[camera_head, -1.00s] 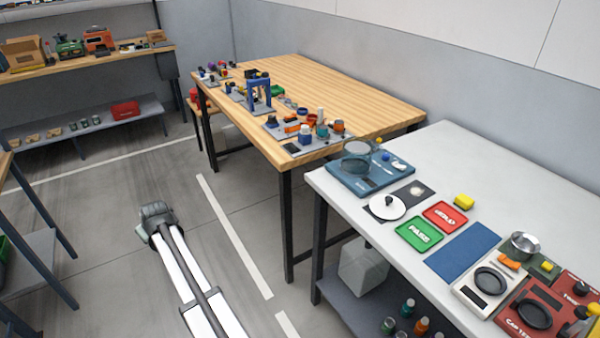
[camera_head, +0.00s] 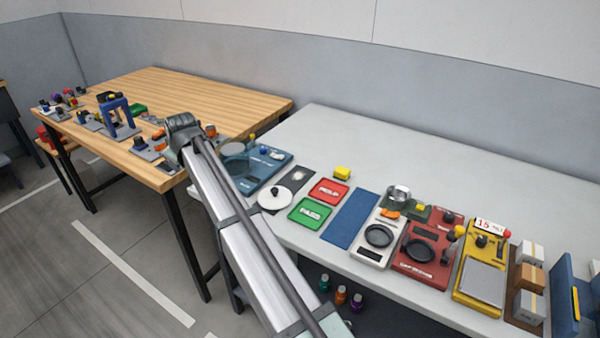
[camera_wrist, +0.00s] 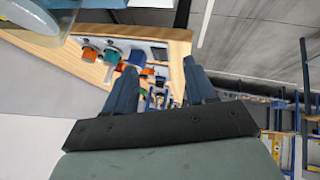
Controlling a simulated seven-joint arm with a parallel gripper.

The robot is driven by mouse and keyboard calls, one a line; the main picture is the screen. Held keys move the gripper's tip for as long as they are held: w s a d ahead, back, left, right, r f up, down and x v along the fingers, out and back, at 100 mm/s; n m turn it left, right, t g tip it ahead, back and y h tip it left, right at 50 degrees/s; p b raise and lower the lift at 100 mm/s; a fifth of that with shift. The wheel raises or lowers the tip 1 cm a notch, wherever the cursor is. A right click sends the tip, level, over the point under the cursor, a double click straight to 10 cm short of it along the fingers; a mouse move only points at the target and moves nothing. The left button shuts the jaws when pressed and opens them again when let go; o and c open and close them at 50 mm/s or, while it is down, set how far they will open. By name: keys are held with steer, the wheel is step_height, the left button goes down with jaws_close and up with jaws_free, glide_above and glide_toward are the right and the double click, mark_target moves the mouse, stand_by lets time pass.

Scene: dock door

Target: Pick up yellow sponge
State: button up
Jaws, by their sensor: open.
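The fingertips are hidden behind the arm in the head view. The sponge is not seen in the wrist view.
A blue station with a round glass part (camera_head: 235,155) stands between my arm's end and the sponge. The white table's back is clear. The wooden table (camera_head: 200,90) holds several small items.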

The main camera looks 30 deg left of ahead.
steer(key=w+d+r+m+t, duration=0.1)
steer(key=w+d+r, duration=0.2)
steer(key=w+d, duration=0.3)
steer(key=w+d+r, duration=0.3)
steer(key=w+d, duration=0.1)
steer(key=w, duration=0.4)
steer(key=g+h, duration=0.4)
glide_above(343, 170)
steer(key=d, duration=0.4)
step_height(343, 170, down, 5)
steer(key=x, duration=1.3)
steer(key=shift+a, duration=0.25)
steer(key=shift+c, duration=0.2)
steer(key=c, duration=0.7)
